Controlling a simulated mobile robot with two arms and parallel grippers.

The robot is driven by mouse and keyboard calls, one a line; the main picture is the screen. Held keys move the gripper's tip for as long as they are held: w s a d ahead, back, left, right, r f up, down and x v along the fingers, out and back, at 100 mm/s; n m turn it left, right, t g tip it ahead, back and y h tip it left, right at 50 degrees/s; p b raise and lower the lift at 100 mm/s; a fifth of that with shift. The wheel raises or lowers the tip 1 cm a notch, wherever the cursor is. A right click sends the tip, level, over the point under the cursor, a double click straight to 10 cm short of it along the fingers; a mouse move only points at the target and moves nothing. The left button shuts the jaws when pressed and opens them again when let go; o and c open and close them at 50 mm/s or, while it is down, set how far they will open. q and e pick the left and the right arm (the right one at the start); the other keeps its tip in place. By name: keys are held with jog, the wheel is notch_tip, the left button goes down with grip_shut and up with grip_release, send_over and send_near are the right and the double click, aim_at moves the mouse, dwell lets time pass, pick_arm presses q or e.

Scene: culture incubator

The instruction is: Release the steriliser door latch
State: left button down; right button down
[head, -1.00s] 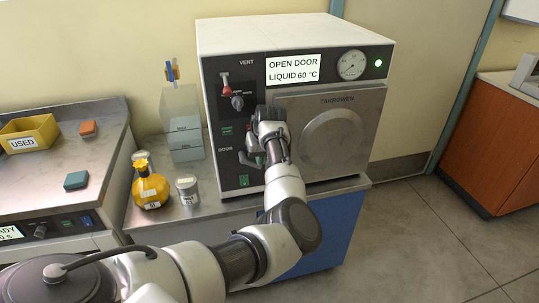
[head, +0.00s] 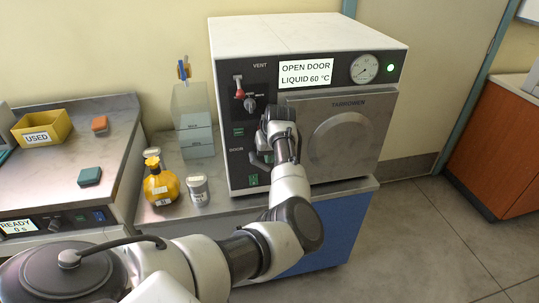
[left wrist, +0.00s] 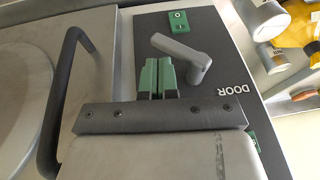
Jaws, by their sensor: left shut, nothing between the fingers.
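The steriliser (head: 300,28) stands on a bench, its display reading OPEN DOOR LIQUID 60 °C. Its square metal door (head: 372,130) looks closed; a dark bar handle (left wrist: 62,100) runs along it in the left wrist view. The grey latch lever (left wrist: 180,48) sits on the dark panel by the DOOR label, its pivot near that label. My left gripper (left wrist: 158,62) has its green fingers together, just beside the lever arm, with nothing between them. Whether they touch the lever I cannot tell. In the head view my left wrist (head: 280,135) covers most of the latch area. My right gripper is not visible.
A yellow flask (head: 160,186) and a small labelled jar (head: 197,190) stand left of the steriliser, with a clear container (head: 194,125) behind. A yellow USED bin (head: 43,128) is on the left bench. Floor at the right is clear.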

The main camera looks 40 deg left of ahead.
pick_arm(q)
jog(key=shift+r, duration=0.1)
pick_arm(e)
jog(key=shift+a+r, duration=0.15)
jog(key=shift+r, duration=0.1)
pick_arm(q)
jog(key=v, duration=1.1)
jog(key=shift+b, duration=0.35)
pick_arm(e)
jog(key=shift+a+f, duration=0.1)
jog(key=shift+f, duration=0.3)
pick_arm(q)
jog(key=shift+a, duration=0.1)
